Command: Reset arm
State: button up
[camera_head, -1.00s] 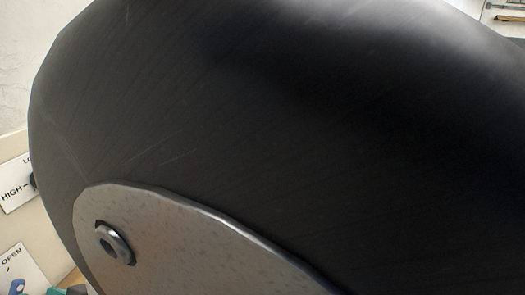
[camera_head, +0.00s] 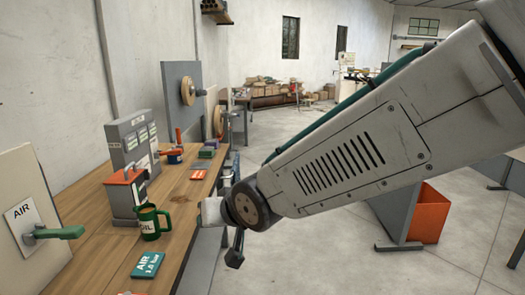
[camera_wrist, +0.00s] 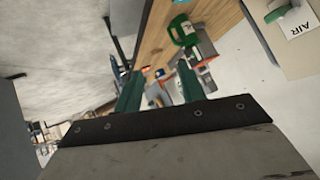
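My arm reaches in from the upper right in the head view and ends over the front edge of the wooden bench (camera_head: 188,205). In the wrist view my gripper (camera_wrist: 159,88) shows two green fingers standing apart, with nothing visible held between them. In the head view the fingers cannot be made out clearly beyond the wrist joint. A green mug marked OIL (camera_head: 150,222) stands on the bench, left of my wrist and apart from it. The mug also shows in the wrist view (camera_wrist: 183,30), beyond the fingers.
An AIR panel (camera_head: 22,212) with a green lever stands at the left. A grey box with a red top (camera_head: 123,195), a grey labelled unit (camera_head: 133,138) and a teal AIR card (camera_head: 147,265) are on the bench. An orange bin (camera_head: 430,213) stands right. Floor behind is open.

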jog(key=s+d+r+m+g+h, duration=0.1)
jog(key=s+d+h, duration=0.2)
jog(key=d, duration=1)
jog(key=s+d+r+m+g+h, duration=0.1)
jog(key=s+d+r+m+h, duration=0.15)
jog(key=d, duration=1.05)
jog(key=s+d+g, duration=0.2)
jog(key=s+d, duration=0.4)
jog(key=s, duration=0.2)
jog(key=s+d+f+m+g+h, duration=0.1)
jog(key=s+d+g, duration=0.1)
jog(key=s+d, duration=0.3)
jog(key=s, duration=0.4)
jog(key=shift+d+f, duration=0.15)
jog(key=shift+d, duration=0.2)
jog(key=shift+h, duration=0.25)
jog(key=shift+c, duration=0.4)
